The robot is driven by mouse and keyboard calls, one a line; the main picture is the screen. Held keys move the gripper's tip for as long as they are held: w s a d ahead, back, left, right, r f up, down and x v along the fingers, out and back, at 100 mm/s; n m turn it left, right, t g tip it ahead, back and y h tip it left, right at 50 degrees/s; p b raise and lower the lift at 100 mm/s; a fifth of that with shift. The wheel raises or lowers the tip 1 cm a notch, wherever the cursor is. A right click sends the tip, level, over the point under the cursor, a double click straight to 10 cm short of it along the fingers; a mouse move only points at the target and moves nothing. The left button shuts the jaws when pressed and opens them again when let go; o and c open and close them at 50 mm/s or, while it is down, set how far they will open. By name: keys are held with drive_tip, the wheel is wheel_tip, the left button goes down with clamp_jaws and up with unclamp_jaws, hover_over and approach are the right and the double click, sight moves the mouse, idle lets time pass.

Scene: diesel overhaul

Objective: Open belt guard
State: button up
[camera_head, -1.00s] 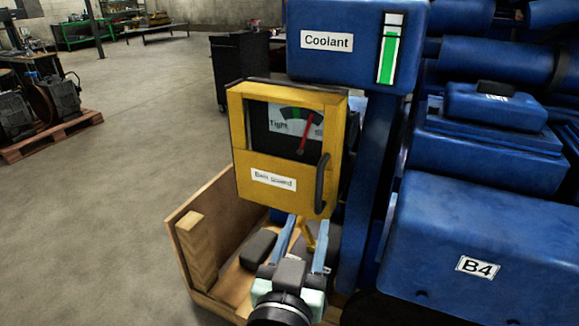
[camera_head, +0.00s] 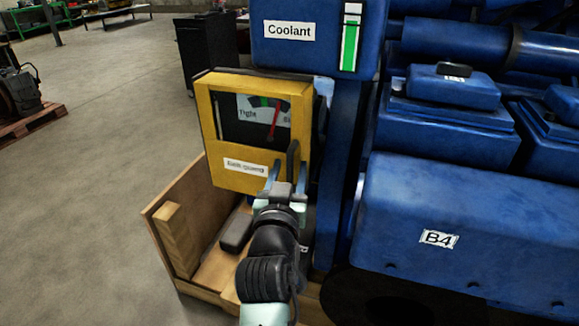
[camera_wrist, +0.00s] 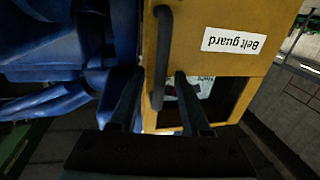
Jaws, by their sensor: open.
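The yellow belt guard (camera_head: 228,166) is a box-shaped cover with a window, a tension gauge with a red pointer and a "Belt guard" label. Its dark bar handle (camera_head: 293,162) stands upright along its right edge. My gripper (camera_head: 286,172) is open at the lower part of the handle. In the wrist view the guard (camera_wrist: 215,60) appears upside down. There the handle (camera_wrist: 162,40) runs down between the two open fingers of my gripper (camera_wrist: 159,74), with a gap to each finger. I cannot tell whether the guard is fully closed.
A blue coolant tank (camera_head: 318,50) sits above and behind the guard. Blue engine covers, one marked B4 (camera_head: 440,239), fill the right side. A wooden crate (camera_head: 180,240) is below the guard. Open concrete floor (camera_head: 90,200) lies to the left.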

drive_tip(key=shift+w, duration=0.15)
clamp_jaws()
idle(1.4)
